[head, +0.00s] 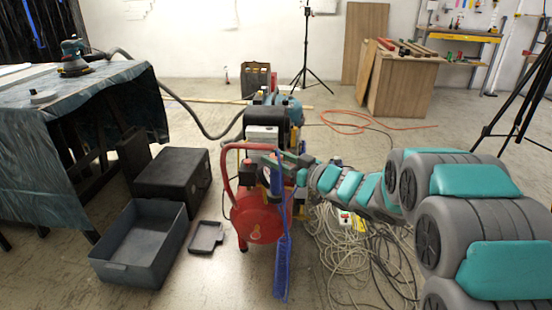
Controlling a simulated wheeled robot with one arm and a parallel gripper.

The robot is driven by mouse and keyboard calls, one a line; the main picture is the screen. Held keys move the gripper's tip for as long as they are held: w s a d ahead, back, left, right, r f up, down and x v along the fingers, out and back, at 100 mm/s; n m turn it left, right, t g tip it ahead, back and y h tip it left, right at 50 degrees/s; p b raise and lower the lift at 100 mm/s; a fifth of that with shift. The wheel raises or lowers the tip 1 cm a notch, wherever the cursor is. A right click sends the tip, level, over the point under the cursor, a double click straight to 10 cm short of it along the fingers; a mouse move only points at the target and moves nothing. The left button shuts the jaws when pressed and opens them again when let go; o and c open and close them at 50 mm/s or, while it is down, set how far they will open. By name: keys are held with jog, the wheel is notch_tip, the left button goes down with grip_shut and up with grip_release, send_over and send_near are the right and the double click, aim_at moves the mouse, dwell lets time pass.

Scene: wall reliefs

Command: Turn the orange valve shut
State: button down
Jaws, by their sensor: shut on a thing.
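My gripper (278,163) is at the end of my grey and teal arm, which reaches in from the right. It is at the upper part of a red air compressor (258,222) with a curved red handle, near the middle of the view. A long blue brush-like thing (282,255) hangs or stands upright just below the fingertips, in front of the compressor.
A grey open bin (138,270), a black case (172,178) and a small dark tray (206,238) lie left of the compressor. Coiled pale cables (335,265) cover the floor below my arm. A draped table (40,130) stands at the left. Open floor lies behind.

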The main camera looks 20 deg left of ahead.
aim_at(281, 160)
jog(key=shift+w+r+g+p, duration=0.15)
jog(key=shift+g+p, duration=0.15)
jog(key=shift+p, duration=0.7)
jog(key=shift+n+g+y+p, duration=0.3)
jog(key=shift+n+p, duration=0.1)
jog(key=shift+p, duration=0.1)
jog(key=shift+c, duration=1.8)
grip_release()
jog(key=shift+d, duration=0.1)
jog(key=b+v, duration=0.1)
jog(key=v, duration=0.6)
jog(key=shift+s+d, duration=0.25)
jog(key=shift+w, duration=0.1)
